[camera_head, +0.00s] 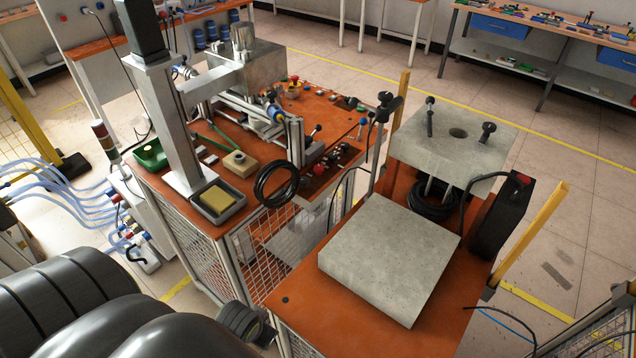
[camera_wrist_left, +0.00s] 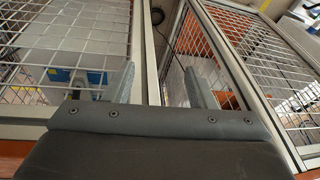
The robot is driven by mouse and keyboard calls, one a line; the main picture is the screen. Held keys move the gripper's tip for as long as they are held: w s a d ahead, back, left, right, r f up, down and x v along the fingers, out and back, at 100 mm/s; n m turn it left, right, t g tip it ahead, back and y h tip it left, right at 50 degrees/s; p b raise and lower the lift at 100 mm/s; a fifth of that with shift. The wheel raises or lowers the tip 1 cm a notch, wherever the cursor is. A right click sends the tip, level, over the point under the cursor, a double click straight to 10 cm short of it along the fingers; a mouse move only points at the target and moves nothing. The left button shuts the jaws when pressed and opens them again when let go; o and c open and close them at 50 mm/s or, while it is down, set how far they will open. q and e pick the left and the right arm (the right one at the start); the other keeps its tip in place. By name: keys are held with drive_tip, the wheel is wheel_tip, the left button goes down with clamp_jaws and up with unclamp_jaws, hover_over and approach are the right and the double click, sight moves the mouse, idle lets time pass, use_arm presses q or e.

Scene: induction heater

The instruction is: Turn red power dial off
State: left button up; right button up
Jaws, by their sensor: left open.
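A black upright box (camera_head: 503,222) stands at the right side of the orange bench, with a red dial-like part (camera_head: 522,179) at its top. The red part is small, and its setting cannot be read. My left gripper (camera_wrist_left: 162,85) is open and empty in the left wrist view, its two grey fingers apart in front of wire mesh panels. No red dial shows between the fingers. In the head view my left arm comes in at the lower left, well away from the black box. My right gripper is not in view.
A large grey block (camera_head: 388,258) lies on the orange bench, with a second grey block (camera_head: 450,135) behind it. A control panel (camera_head: 322,165) with several knobs and a black cable coil (camera_head: 276,186) are on the left bench. Mesh guards (camera_head: 262,246) close the bench sides.

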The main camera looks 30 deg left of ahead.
use_arm(q)
drive_tip(key=w+r+p, duration=0.3)
drive_tip(key=r+p, duration=0.1)
drive_tip(key=r, duration=1.2)
drive_tip(key=w+a+r+t, duration=0.1)
drive_tip(key=w+a, duration=0.1)
drive_tip(key=w, duration=0.7)
drive_tip(key=w+a+r, duration=0.2)
drive_tip(key=w, duration=0.7)
drive_tip(key=w+a+r+n, duration=0.2)
drive_tip(key=w+a+r, duration=0.1)
drive_tip(key=w+r, duration=0.4)
drive_tip(key=w+a+r+n, duration=0.1)
drive_tip(key=w+a+r, duration=0.3)
drive_tip(key=w, duration=0.5)
drive_tip(key=p, duration=0.2)
approach(319, 167)
drive_tip(key=b+x, duration=0.1)
drive_tip(key=x, duration=0.5)
drive_tip(key=shift+f, duration=0.3)
drive_tip(key=shift+b+x, duration=0.55)
drive_tip(key=shift+x, duration=0.3)
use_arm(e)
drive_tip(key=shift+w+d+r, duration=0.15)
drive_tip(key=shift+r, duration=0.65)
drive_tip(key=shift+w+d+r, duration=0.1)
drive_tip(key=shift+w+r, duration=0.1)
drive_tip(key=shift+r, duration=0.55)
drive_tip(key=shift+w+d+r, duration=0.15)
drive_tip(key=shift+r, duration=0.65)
